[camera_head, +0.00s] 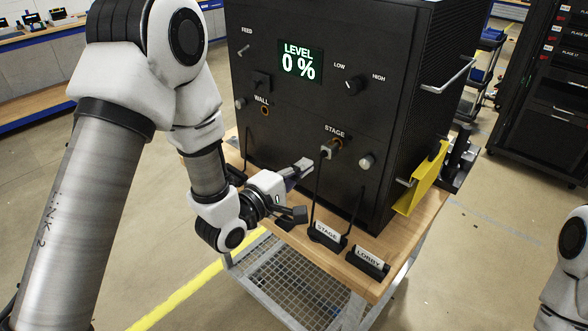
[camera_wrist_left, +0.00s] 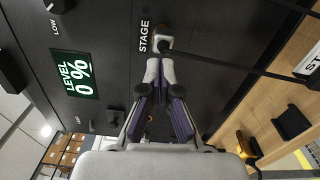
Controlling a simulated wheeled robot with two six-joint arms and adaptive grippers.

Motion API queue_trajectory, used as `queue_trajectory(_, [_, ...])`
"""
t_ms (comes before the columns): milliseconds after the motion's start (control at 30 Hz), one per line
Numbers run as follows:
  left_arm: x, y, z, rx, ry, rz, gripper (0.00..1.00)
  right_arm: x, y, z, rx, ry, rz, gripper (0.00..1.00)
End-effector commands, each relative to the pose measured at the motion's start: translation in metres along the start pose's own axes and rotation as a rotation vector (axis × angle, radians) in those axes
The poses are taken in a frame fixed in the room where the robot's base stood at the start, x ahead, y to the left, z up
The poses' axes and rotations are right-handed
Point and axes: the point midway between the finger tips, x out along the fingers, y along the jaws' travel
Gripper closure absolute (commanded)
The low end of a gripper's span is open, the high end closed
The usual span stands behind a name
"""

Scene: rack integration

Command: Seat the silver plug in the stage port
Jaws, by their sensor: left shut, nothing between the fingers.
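The silver plug (camera_head: 326,153) is at the stage port (camera_head: 336,146), below the STAGE label on the black cabinet's front. Its black cable hangs down to the stand marked STAGE. In the left wrist view the plug (camera_wrist_left: 163,42) sits just beyond my fingertips and hides the port, so I cannot tell how deep it is. My left gripper (camera_head: 306,164) is shut and empty, close in front of the plug. In the left wrist view its fingertips (camera_wrist_left: 160,70) point at the plug; I cannot tell whether they touch. My right gripper is out of view.
The cabinet's display (camera_head: 300,63) reads LEVEL 0 %. The wall port (camera_head: 265,110) is at the left. A silver round part (camera_head: 366,162) is right of the stage port. STAGE (camera_head: 326,236) and LOBBY (camera_head: 368,262) stands line the wooden bench edge (camera_head: 400,262).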

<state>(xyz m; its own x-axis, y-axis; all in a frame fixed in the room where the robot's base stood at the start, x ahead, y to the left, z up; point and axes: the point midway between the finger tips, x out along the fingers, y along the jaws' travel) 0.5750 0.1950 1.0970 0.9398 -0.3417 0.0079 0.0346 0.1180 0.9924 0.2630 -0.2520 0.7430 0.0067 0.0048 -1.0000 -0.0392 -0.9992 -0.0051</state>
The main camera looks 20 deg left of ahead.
Motion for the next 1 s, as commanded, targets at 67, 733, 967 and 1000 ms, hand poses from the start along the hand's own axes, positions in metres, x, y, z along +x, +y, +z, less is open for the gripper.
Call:
queue_trajectory(67, [0.012, 0.001, 0.001, 0.002, -0.003, 0.001, 1.00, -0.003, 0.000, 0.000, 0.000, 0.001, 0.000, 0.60])
queue_trajectory(733, [0.042, 0.000, 0.000, -0.001, 0.000, 0.000, 1.00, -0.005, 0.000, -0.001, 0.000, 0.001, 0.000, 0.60])
queue_trajectory(967, [0.046, 0.000, 0.000, 0.000, 0.000, 0.000, 1.00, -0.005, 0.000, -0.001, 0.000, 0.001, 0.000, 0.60])
queue_trajectory(1000, [0.047, 0.000, 0.000, 0.000, 0.000, 0.000, 1.00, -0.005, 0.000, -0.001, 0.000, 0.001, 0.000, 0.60])
